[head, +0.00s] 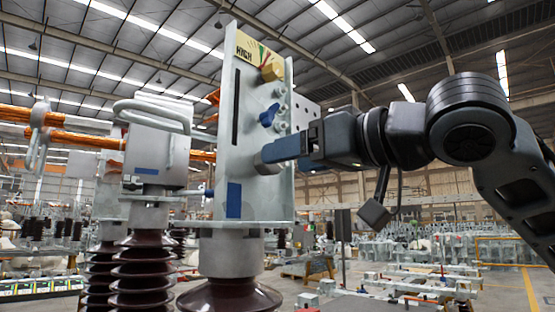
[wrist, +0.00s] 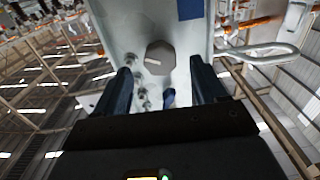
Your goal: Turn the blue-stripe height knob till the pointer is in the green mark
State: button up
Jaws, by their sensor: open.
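A tall pale metal panel (head: 222,130) stands upright on an insulator. At its top a yellow scale marked HIGH (head: 247,47) has green and red marks; the pointer's exact position is too small to tell. A blue knob (head: 268,115) sits mid-panel; it also shows in the wrist view (wrist: 169,97). A grey many-sided knob (wrist: 160,57) with a pale stripe lies between my fingertips in the wrist view. I see no blue stripe on it. My gripper (head: 278,152) is open, below the blue knob, one finger on each side of the grey knob with gaps visible.
A yellow block (head: 272,68) and small bolts are on the panel above. A blue label (head: 233,200) is low on the panel. Another post with a grey head (head: 155,140) and brown ribbed insulator (head: 140,270) stands to the left. Open air lies right of the panel.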

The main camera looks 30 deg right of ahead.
aim_at(263, 169)
jog(key=shift+x, duration=2.05)
jog(key=shift+c, duration=0.3)
jog(key=c, duration=1)
jog(key=shift+n, duration=0.4)
jog(key=shift+d+n+b, duration=0.1)
jog(key=shift+n+b, duration=0.35)
jog(key=shift+n, duration=6.25)
